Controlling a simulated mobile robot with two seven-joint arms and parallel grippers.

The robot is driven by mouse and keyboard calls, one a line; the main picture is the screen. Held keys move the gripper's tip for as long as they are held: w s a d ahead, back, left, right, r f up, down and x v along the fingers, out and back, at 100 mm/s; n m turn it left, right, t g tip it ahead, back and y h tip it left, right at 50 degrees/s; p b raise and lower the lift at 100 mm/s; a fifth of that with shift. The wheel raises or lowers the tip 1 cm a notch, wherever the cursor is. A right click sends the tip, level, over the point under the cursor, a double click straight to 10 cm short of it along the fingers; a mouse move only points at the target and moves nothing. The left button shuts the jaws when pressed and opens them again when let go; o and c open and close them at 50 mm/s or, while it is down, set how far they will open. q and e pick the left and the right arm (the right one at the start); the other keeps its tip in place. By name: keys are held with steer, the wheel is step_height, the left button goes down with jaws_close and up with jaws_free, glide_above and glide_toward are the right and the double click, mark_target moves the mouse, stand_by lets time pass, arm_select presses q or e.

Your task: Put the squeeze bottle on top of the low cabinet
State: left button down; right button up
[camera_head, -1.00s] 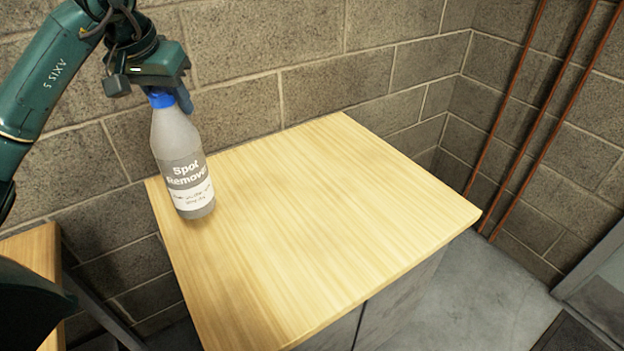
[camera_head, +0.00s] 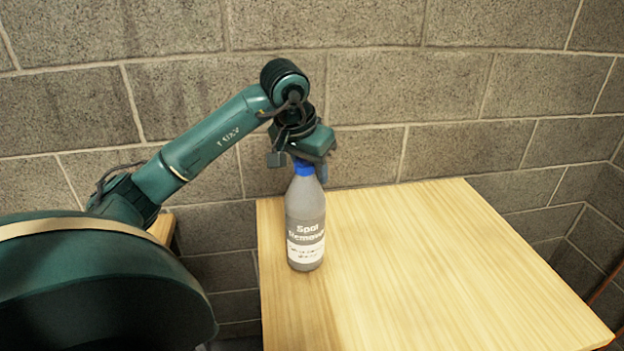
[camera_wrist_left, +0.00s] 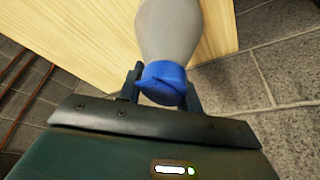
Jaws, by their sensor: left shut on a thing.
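The squeeze bottle (camera_head: 305,222) is grey with a blue cap and a label reading "Spot Remover". It is upright at the left end of the low cabinet's wooden top (camera_head: 420,260); whether its base touches the top I cannot tell for sure. My left gripper (camera_head: 308,168) is shut on the bottle's blue cap from above. In the left wrist view the blue cap (camera_wrist_left: 163,80) sits between the two fingers, with the grey bottle body beyond it over the wood. My right gripper is not in view.
A block wall (camera_head: 400,90) stands close behind the cabinet. The cabinet top to the right of the bottle is clear. Another wooden edge (camera_head: 162,229) shows at the left, partly hidden behind my arm.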

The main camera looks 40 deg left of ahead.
arm_select(q)
steer(key=shift+f, duration=1.15)
steer(key=c, duration=1.4)
jaws_free()
steer(key=shift+f, duration=0.25)
steer(key=o, duration=0.5)
steer(key=shift+c, duration=0.2)
steer(key=shift+r, duration=0.1)
